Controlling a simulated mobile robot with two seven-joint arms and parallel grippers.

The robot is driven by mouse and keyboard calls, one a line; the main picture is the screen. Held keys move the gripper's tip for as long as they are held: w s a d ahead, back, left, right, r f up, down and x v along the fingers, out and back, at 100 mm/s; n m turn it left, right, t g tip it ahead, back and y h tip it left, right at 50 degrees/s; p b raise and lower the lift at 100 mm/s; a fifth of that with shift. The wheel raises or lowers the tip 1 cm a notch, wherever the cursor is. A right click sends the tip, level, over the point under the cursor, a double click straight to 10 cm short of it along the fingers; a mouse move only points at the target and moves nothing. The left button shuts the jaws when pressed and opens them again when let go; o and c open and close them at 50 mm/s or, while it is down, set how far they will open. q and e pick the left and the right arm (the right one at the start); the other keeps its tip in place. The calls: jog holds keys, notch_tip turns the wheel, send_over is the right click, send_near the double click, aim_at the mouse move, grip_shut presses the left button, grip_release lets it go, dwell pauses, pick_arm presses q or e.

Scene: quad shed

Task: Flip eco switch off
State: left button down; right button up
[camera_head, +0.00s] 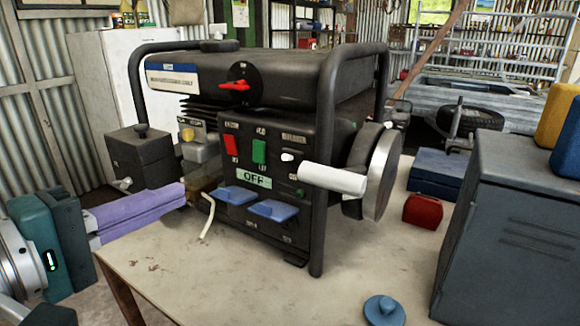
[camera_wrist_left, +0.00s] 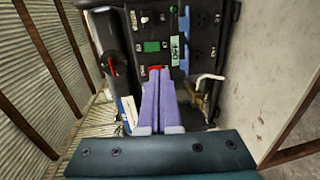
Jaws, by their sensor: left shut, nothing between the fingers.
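A black generator (camera_head: 290,80) stands on the table, its control panel facing me. The panel has a red rocker switch (camera_head: 231,145) at left and a green rocker switch (camera_head: 259,151) beside it. The small labels above them are hard to read, so I cannot be sure which is the eco switch. A plate (camera_head: 254,180) below reads OFF. My left gripper (camera_head: 186,190), with purple fingers, is shut and empty, left of the panel. In the left wrist view its fingertips (camera_wrist_left: 158,72) overlap the red switch, with the green switch (camera_wrist_left: 152,46) beyond; contact cannot be told.
Blue covers (camera_head: 272,210) sit low on the panel, and a white handle (camera_head: 332,179) sticks out at right. A pale bent lever (camera_head: 208,218) hangs near my fingers. A dark metal case (camera_head: 515,220), red box (camera_head: 422,210) and blue knob-like piece (camera_head: 384,310) occupy the table's right.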

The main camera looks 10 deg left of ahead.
aim_at(257, 163)
pick_arm(q)
jog(key=b+x, duration=0.2)
jog(key=x, duration=1.1)
jog(key=shift+w+d, duration=0.1)
jog(key=shift+w, duration=0.1)
pick_arm(e)
notch_tip(257, 163, down, 2)
jog(key=shift+f, duration=0.15)
pick_arm(q)
jog(key=shift+w+f+b, duration=0.1)
jog(key=shift+w+b, duration=0.05)
jog(key=shift+b, duration=0.8)
pick_arm(e)
jog(key=shift+f, duration=0.85)
pick_arm(q)
jog(key=shift+d, duration=0.1)
